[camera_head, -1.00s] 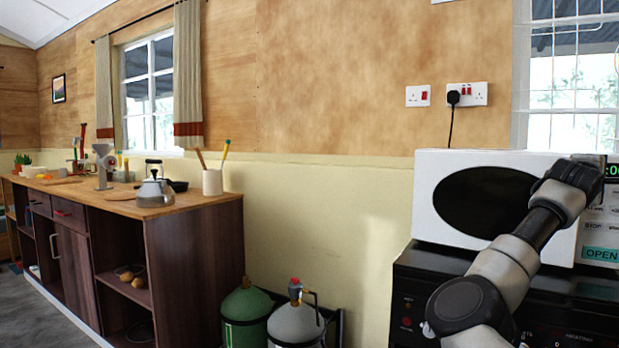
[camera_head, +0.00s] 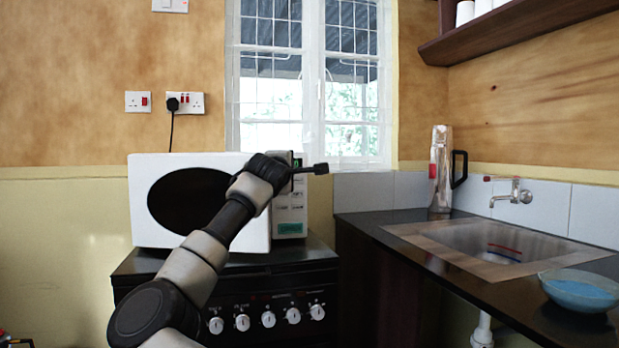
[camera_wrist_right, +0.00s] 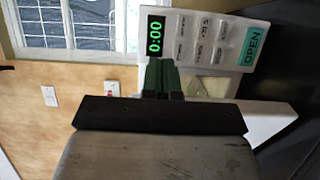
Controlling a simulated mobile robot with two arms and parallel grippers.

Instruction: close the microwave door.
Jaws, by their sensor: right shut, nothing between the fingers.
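The white microwave door (camera_head: 256,215) with a black oval window stands ajar in the head view, its right edge swung out toward me. The control panel (camera_head: 291,215) is to its right. In the right wrist view the panel (camera_wrist_right: 205,40) shows a green 0:00 display and an OPEN button, with the door (camera_wrist_right: 268,122) lower right and a gap between them. My right gripper (camera_head: 320,168) is shut and empty, pointing right near the top of the panel. Its dark fingers (camera_wrist_right: 160,80) show beside the panel. My arm hides part of the door. My left gripper is not in view.
The microwave stands on a black stove (camera_head: 265,290) with white knobs. To the right is a dark counter (camera_head: 470,270) with a sink, a flask (camera_head: 440,170) and a blue bowl (camera_head: 582,290). A window and sockets are on the wall behind.

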